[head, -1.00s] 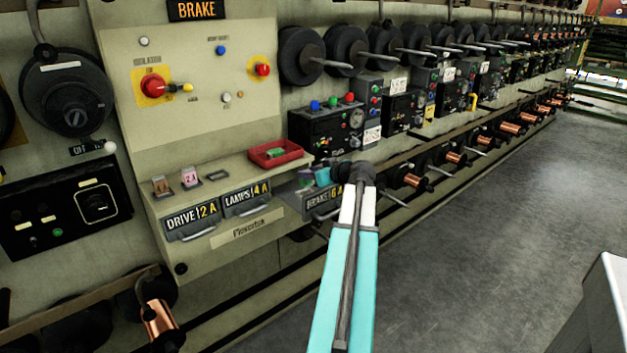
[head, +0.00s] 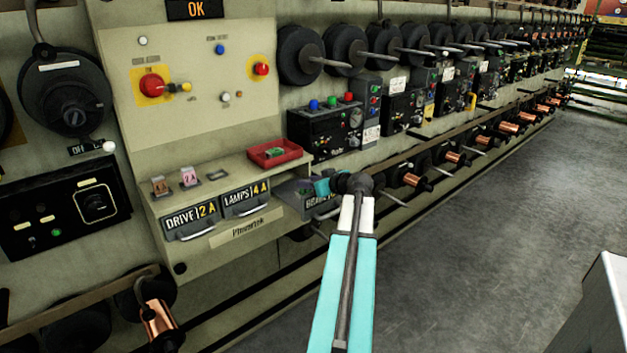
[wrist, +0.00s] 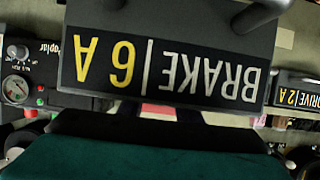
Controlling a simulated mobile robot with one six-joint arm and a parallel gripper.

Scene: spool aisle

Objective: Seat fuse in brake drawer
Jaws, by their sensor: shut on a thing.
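The brake drawer (head: 308,199) stands out from the console at its right end, with its grey inside partly in sight. Its BRAKE 6 A front (wrist: 165,65) fills the upper wrist view, upside down. My teal gripper (head: 325,187) is low over the open drawer, behind its front, and covers part of the label in the head view. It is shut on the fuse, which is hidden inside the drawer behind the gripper. A small pink-red patch shows past the drawer edge in the wrist view; I cannot tell what it is. The display (head: 196,9) reads OK.
The DRIVE 2 A drawer (head: 192,219) and LAMPS 4 A drawer (head: 246,199) are shut to the left. A red tray (head: 290,157) with a green piece sits on the ledge. A black control box (head: 322,132) stands just behind.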

